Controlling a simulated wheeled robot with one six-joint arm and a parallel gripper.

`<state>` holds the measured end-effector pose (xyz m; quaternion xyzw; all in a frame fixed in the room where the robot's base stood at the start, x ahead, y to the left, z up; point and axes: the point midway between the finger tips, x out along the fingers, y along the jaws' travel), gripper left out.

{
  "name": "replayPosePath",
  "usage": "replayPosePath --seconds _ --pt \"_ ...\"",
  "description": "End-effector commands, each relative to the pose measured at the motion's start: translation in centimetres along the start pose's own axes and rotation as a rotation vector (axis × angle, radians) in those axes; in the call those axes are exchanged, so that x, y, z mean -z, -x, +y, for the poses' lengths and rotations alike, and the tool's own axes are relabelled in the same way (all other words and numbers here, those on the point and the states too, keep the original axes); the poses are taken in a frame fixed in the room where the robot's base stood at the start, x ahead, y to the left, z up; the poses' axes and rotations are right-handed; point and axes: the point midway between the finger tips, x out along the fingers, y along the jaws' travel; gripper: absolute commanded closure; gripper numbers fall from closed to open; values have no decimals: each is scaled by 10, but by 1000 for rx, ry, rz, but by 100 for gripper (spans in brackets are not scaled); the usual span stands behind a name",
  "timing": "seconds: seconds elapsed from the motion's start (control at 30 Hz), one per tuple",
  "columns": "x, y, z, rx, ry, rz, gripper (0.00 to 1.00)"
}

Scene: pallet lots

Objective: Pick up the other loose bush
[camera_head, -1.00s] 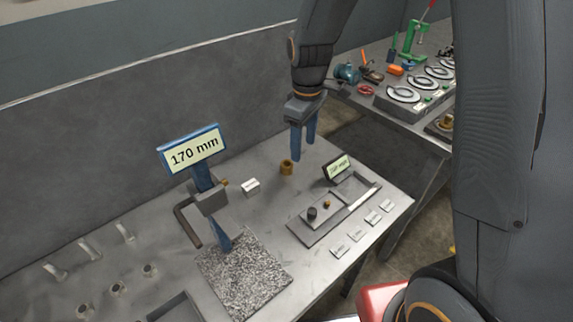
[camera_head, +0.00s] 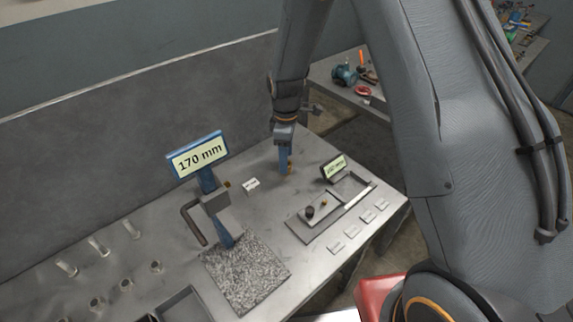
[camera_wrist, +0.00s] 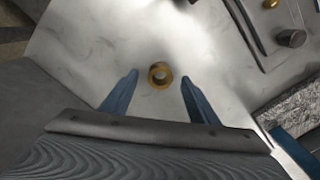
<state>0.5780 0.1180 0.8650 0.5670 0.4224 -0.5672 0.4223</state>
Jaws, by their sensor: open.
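A loose brass bush (camera_wrist: 161,75), a short ring with a dark bore, stands on the metal bench top. In the wrist view it lies just beyond and between the tips of my gripper's (camera_wrist: 158,82) two blue fingers, which are apart and empty. In the head view my gripper (camera_head: 285,172) points down at the bush (camera_head: 290,169), which is mostly hidden behind the fingers. I cannot tell from these views how high the fingertips are above the bench.
A height gauge reading 170 mm (camera_head: 198,155) stands on a speckled granite plate (camera_head: 245,275) to the left. A white label block (camera_head: 251,183) is near the bush. A tray (camera_head: 300,231) with small parts and a small display (camera_head: 334,167) lie to the right. Bare bench surrounds the bush.

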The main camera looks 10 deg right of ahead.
Motion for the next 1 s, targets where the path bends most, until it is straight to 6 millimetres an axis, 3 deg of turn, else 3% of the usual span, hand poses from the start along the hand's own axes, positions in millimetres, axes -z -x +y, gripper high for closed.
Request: replayPosePath --seconds 0.13,0.4,0.7,1.0 --pt "0 -10 0 0 0 0 45" --pt "1 -12 0 -1 0 0 45" --pt "1 -12 0 -1 0 0 95" --pt "1 -10 0 -2 0 1 95"
